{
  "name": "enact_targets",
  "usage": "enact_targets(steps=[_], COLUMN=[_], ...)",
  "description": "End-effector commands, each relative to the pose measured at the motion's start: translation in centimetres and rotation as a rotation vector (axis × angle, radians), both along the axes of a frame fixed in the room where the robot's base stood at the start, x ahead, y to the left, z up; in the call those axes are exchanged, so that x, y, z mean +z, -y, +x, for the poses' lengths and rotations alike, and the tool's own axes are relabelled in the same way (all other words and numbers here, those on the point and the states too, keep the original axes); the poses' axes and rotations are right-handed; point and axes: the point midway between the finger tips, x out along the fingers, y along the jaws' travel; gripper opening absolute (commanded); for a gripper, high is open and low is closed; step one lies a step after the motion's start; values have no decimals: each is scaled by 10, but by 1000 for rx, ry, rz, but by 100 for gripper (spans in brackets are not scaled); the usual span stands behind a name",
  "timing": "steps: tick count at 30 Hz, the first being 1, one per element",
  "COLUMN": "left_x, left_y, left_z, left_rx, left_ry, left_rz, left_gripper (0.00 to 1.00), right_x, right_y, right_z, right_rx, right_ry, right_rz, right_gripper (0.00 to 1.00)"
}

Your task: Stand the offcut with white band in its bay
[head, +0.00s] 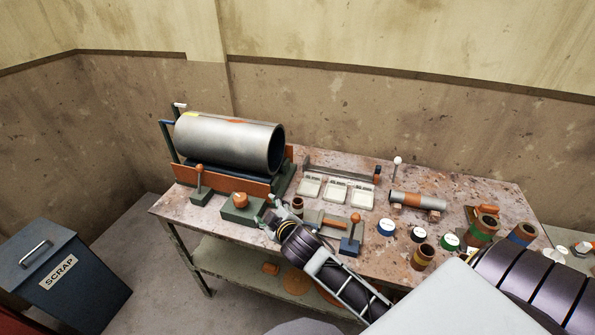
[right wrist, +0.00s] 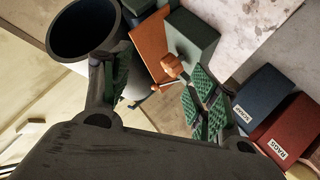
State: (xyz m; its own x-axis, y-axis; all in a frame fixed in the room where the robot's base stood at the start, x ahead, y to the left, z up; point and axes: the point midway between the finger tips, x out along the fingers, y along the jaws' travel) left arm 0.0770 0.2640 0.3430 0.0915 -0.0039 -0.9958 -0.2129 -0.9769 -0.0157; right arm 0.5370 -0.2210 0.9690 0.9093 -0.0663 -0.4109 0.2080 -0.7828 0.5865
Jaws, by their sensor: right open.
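My right gripper (head: 272,212) reaches in from the lower right over the front of the bench, by the green box with the orange knob (head: 240,200). In the right wrist view its green-padded fingers (right wrist: 155,88) are spread with nothing held, and the orange knob (right wrist: 172,66) shows beyond them. A small brown offcut (head: 297,204) stands just behind the gripper; its band cannot be made out. I cannot pick out a white band clearly. My left gripper is not in view.
A large steel pipe (head: 228,142) lies in an orange-sided cradle at the back left. White trays (head: 335,190) and an orange-banded pipe (head: 417,201) lie further right. An orange-knobbed lever (head: 353,236) stands close to my right wrist. A scrap bin (head: 62,275) stands left of the bench.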

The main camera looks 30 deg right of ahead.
Motion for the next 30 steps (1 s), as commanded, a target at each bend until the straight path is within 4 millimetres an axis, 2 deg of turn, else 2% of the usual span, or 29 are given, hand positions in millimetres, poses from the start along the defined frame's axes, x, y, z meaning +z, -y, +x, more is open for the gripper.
enact_targets(steps=[6,15,24,30], left_x=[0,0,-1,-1], left_y=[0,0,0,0], left_z=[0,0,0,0], left_rx=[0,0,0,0], left_ry=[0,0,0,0], left_rz=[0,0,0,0], left_gripper=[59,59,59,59], right_x=[48,111,164,190], right_y=[-15,-45,-83,-111], right_z=[31,55,62,59], right_rx=[101,248,410,525], right_ry=[196,452,691,841], right_rz=[-126,-307,-502,-639], right_gripper=[60,60,60,60])
